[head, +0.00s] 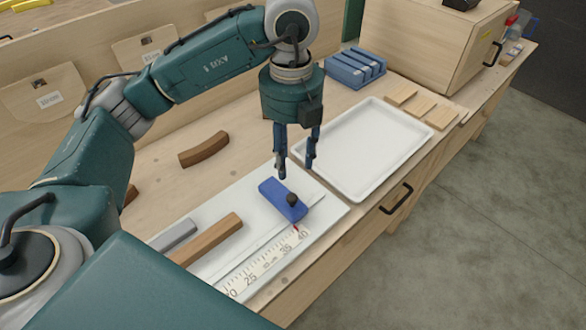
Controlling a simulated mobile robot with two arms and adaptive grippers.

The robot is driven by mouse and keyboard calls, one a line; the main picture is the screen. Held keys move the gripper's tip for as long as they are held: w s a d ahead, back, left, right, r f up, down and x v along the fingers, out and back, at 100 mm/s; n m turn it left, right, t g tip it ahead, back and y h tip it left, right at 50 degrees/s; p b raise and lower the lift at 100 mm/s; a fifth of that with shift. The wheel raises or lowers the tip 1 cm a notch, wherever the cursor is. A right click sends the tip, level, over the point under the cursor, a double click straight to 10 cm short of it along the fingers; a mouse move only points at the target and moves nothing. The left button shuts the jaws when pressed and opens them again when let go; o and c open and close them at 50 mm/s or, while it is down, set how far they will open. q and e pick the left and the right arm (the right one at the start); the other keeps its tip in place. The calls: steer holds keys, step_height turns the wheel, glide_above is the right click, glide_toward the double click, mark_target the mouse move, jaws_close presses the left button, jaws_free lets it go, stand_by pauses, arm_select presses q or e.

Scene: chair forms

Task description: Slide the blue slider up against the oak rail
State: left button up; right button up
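The blue slider (272,192) lies on a white board (318,215) with a dark round knob (292,199) on top. The oak rail (208,240), a straight brown bar, lies on the same board to the left of and nearer than the slider. A clear gap separates them. My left gripper (297,170) points down just above and behind the slider, with its two fingers apart and nothing between them. It appears not to touch the slider. My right gripper is out of view.
A printed scale (262,264) with a red mark runs along the board's front edge. A grey bar (173,236) lies left of the rail. A white tray (372,137) stands right of the gripper. A curved brown piece (203,149) and a blue slotted block (355,68) lie farther back.

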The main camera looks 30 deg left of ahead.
mark_target(291, 196)
arm_select(q)
steer(key=shift+s+d+f, duration=0.15)
steer(key=shift+s+f, duration=0.15)
steer(key=shift+f, duration=0.3)
steer(key=shift+s+d+f, duration=0.1)
steer(key=shift+s+f, duration=0.15)
steer(key=shift+f, duration=0.35)
step_height(291, 196, down, 3)
steer(key=shift+p, duration=0.55)
steer(key=f, duration=0.2)
steer(key=f+p, duration=0.1)
steer(key=f, duration=0.1)
steer(key=shift+w+f, duration=0.2)
steer(key=shift+f, duration=0.3)
steer(key=shift+a, duration=0.1)
steer(key=c, duration=0.4)
jaws_close()
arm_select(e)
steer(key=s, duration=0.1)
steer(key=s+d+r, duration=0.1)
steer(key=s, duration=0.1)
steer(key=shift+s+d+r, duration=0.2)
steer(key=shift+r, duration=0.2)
